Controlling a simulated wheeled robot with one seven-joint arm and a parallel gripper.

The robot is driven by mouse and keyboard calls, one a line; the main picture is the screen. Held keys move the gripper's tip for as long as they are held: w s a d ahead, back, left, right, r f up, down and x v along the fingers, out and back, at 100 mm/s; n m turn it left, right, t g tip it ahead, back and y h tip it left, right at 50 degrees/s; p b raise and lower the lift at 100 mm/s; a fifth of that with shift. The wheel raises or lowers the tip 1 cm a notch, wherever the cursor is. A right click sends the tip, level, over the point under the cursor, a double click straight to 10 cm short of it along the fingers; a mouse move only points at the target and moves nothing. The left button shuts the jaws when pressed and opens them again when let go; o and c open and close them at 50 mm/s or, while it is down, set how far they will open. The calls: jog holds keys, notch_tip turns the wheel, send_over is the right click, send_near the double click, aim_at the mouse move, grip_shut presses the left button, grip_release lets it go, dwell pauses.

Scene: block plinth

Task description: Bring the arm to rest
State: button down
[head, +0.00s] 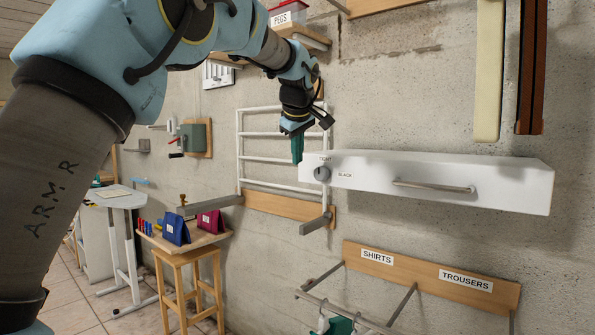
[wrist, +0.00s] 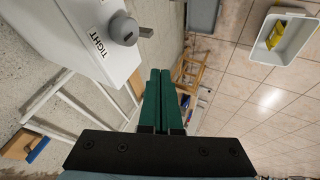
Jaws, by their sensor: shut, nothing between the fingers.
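My gripper (head: 297,148) hangs at the end of my raised arm in the head view, pointing down. Its green fingers are together and hold nothing; they also show shut in the wrist view (wrist: 159,98). The gripper is just left of a white wall-mounted box (head: 450,180) and in front of a white rail rack (head: 262,158). I cannot tell from the head view how far it stands from the rack. The box's grey knob (head: 322,174), between the words TIGHT and SLACK, shows close to the fingers in the wrist view (wrist: 125,29).
A wooden stool (head: 190,258) with blue and magenta items stands below left. A wooden board marked SHIRTS and TROUSERS (head: 430,278) with protruding rods is at the lower right. A shelf with a PEGS box (head: 287,14) is above. The wrist view shows a white tub (wrist: 286,38) on open tiled floor.

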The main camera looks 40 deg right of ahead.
jog(key=shift+s+a+r, duration=0.1)
jog(key=shift+a+r, duration=0.05)
jog(key=shift+r, duration=0.05)
jog(key=w+a+f+g+y, duration=0.1)
jog(key=w+a+f, duration=0.1)
jog(key=a+f, duration=0.6)
jog(key=w+a+f+m+y, duration=0.1)
jog(key=w+a+f, duration=0.2)
jog(key=a, duration=1)
jog(key=w+a+f+g+y, duration=0.1)
jog(key=w+a+f, duration=0.1)
jog(key=a+f, duration=0.6)
jog(key=s+a+f+m+g, duration=0.1)
jog(key=s+a+f, duration=0.4)
jog(key=s+a, duration=0.3)
jog(key=s+a+f+g+y, duration=0.1)
jog(key=s+a+f, duration=0.4)
jog(key=a, duration=1.1)
jog(key=s, duration=0.3)
jog(key=shift+a+f+m, duration=0.15)
jog(key=shift+f+m, duration=0.05)
jog(key=shift+m, duration=0.2)
